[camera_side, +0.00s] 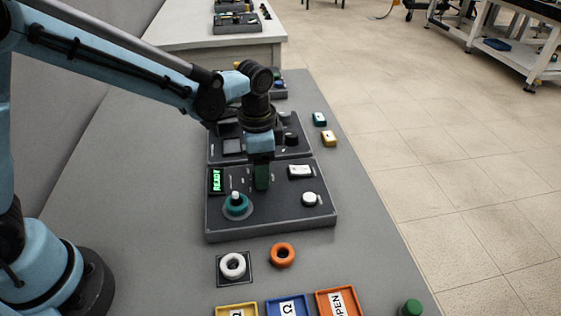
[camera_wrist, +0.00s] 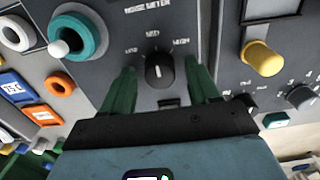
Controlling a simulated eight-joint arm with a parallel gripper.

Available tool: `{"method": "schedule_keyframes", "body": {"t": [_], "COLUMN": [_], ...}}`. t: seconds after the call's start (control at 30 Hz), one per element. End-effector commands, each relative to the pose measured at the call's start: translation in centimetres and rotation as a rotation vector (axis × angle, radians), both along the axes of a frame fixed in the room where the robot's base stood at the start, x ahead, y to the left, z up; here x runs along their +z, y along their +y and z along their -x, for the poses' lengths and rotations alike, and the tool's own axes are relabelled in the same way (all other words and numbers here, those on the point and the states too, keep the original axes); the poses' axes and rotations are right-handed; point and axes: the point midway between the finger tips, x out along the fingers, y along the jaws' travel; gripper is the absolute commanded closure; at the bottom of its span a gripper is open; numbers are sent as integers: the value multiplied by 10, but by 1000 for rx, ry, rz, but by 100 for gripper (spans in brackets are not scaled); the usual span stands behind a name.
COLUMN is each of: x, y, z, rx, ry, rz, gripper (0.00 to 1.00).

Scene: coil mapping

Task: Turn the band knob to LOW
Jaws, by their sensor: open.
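The band knob (camera_wrist: 158,72) is black and round with a white pointer line. It sits on the dark grey panel in the wrist view, below the text "NOISE METER". Its pointer points up toward the middle of three small labels; the left one looks like LOW, though the lettering is blurred. My gripper (camera_wrist: 163,88) is open, its green fingers on either side of the knob with gaps showing. In the side view my gripper (camera_side: 262,180) points down over the panel (camera_side: 275,215), and the knob is hidden there.
A teal ring (camera_side: 237,206) around a white-topped post, a READY display (camera_side: 217,180) and a white button (camera_side: 309,198) share the panel. A yellow cylinder (camera_wrist: 263,58) stands on a neighbouring panel. White (camera_side: 232,265) and orange (camera_side: 282,254) rings lie in front, near coloured trays.

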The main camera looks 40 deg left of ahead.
Motion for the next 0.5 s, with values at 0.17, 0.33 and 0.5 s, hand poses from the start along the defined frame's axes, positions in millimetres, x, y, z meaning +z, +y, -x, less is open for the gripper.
{"method": "schedule_keyframes", "body": {"t": [0.17, 0.33, 0.5], "x": [0, 0, 0], "y": [0, 0, 0], "z": [0, 0, 0], "rx": [0, 0, 0], "ry": [0, 0, 0], "rz": [0, 0, 0], "gripper": [40, 64, 90]}}
